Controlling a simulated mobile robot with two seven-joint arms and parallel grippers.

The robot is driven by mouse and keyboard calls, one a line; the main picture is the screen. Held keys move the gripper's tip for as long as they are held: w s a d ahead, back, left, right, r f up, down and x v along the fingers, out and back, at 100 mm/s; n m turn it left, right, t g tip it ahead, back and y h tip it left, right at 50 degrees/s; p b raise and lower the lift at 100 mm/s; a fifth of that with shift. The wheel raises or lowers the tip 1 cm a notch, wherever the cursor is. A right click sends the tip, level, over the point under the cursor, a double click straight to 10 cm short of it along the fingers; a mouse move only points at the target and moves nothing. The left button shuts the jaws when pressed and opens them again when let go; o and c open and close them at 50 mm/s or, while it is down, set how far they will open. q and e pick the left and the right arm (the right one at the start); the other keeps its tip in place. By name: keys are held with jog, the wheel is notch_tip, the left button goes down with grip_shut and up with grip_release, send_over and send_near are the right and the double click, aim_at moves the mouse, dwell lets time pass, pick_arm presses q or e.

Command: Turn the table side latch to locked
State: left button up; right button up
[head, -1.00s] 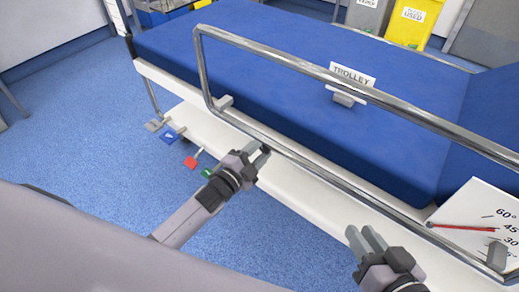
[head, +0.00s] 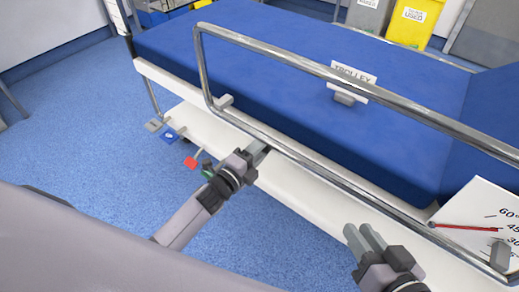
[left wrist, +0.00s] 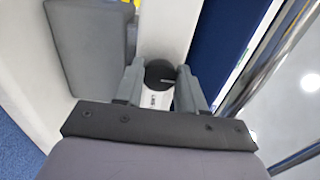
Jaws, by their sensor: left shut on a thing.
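The table side latch (left wrist: 160,73) is a round black knob with a light mark on its face, on the white side rail of the table. A white label with small dark lettering lies just below it in the left wrist view. My left gripper (left wrist: 161,88) has its two grey fingers on either side of the knob and is shut on it. In the head view my left gripper (head: 258,153) is at the white rail, and its fingers hide the latch. My right gripper (head: 362,236) is in front of the rail at the lower right, with nothing seen in it; its fingers look close together.
A metal side rail (head: 300,162) runs along the blue mattress (head: 270,60), close beside my left gripper. Coloured pedals, one of them red (head: 191,163), stick out low at the left. A white angle scale (head: 480,215) stands at the right. The blue floor at left is clear.

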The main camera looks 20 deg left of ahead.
pick_arm(q)
jog(key=o, duration=1.1)
jog(key=shift+c, duration=0.2)
pick_arm(e)
jog(key=shift+f, duration=0.1)
pick_arm(q)
jog(key=p+v, duration=0.2)
jog(key=v, duration=0.5)
pick_arm(e)
jog(key=shift+s+d+h, duration=0.25)
jog(key=shift+d+h, duration=0.35)
jog(key=shift+d, duration=0.3)
pick_arm(q)
jog(key=shift+s, duration=0.1)
pick_arm(e)
jog(key=shift+r, duration=0.3)
